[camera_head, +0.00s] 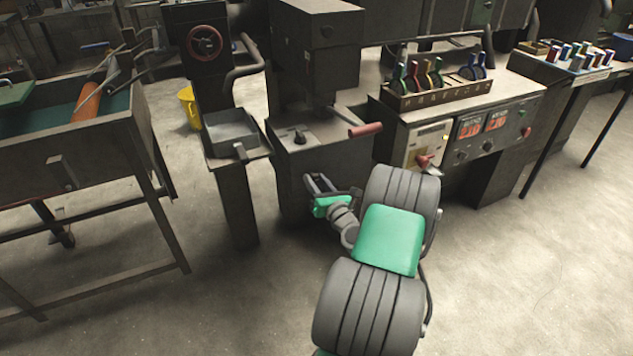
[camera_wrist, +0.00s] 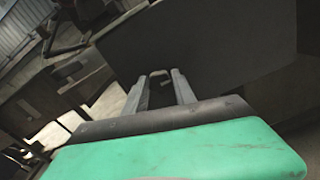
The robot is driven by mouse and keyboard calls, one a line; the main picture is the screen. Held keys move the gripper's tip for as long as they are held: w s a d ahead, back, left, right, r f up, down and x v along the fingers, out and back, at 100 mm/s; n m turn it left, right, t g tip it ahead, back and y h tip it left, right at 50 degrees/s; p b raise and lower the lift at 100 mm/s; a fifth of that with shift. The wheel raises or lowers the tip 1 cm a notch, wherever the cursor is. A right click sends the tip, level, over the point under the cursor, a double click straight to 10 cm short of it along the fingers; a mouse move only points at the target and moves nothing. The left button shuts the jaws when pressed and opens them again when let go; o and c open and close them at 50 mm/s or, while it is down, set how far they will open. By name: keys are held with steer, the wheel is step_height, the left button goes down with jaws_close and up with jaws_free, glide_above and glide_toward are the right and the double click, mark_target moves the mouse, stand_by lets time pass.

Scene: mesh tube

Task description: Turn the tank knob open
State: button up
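A small black knob (camera_head: 299,136) stands on the top of a dark cabinet (camera_head: 335,155). A red handwheel (camera_head: 205,42) is on a dark upright box to its left. A red knob (camera_head: 424,161) is on the front of the console at right. I cannot tell for sure which is the tank knob. My gripper (camera_head: 317,182) is in front of the dark cabinet, below the black knob and apart from it. In the wrist view its two fingers (camera_wrist: 159,84) are spread with nothing held between them; a dark flat surface fills the view beyond. No knob is clear there.
A lever with a red grip (camera_head: 365,130) sticks out above the cabinet. A grey tray (camera_head: 231,132) stands to its left. A rack of coloured clamps (camera_head: 437,88) sits on the console. A wheeled bench (camera_head: 75,165) is at far left. The floor in front is clear.

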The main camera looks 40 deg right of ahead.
jaws_close()
